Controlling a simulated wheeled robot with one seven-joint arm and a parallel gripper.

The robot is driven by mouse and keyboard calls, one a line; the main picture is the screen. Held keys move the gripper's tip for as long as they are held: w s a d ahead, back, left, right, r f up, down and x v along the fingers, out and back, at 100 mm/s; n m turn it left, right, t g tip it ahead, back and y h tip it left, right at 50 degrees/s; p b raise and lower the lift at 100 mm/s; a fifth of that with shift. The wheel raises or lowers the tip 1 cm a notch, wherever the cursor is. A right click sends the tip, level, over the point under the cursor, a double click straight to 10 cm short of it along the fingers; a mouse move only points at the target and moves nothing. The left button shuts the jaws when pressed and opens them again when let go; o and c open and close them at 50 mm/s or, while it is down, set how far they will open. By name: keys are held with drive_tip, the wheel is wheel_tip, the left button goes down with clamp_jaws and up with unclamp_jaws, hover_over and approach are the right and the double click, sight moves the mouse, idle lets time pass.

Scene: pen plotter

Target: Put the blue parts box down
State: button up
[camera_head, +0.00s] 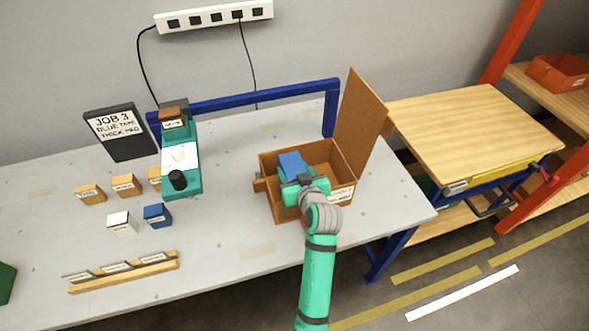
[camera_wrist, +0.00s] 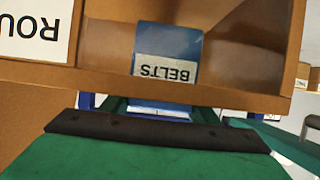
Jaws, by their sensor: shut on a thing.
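A blue parts box (camera_head: 291,164) is at my gripper (camera_head: 298,180), within the outline of an open brown carton (camera_head: 333,151) on the grey table. My gripper is shut on it. In the wrist view a blue box face with an upside-down BELTS label (camera_wrist: 167,55) shows by the carton's wall (camera_wrist: 225,92). A blue patch also shows between the green fingers. Whether the box touches the carton's floor is hidden. Another blue box (camera_head: 157,216) stands on the table at the left.
The carton's tall flap (camera_head: 362,120) stands up at its right. A teal machine (camera_head: 182,175), a white box (camera_head: 121,223), several tan boxes (camera_head: 89,194) and a wooden rack (camera_head: 124,272) are at the left. The table (camera_head: 225,235) is clear between rack and carton. A wooden-topped bench (camera_head: 475,125) is at right.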

drive_tip(key=shift+f, duration=0.2)
drive_tip(key=o, duration=1.2)
drive_tip(key=shift+r, duration=0.15)
drive_tip(key=v, duration=0.8)
drive_tip(key=r+v, duration=0.1)
drive_tip(key=v, duration=0.3)
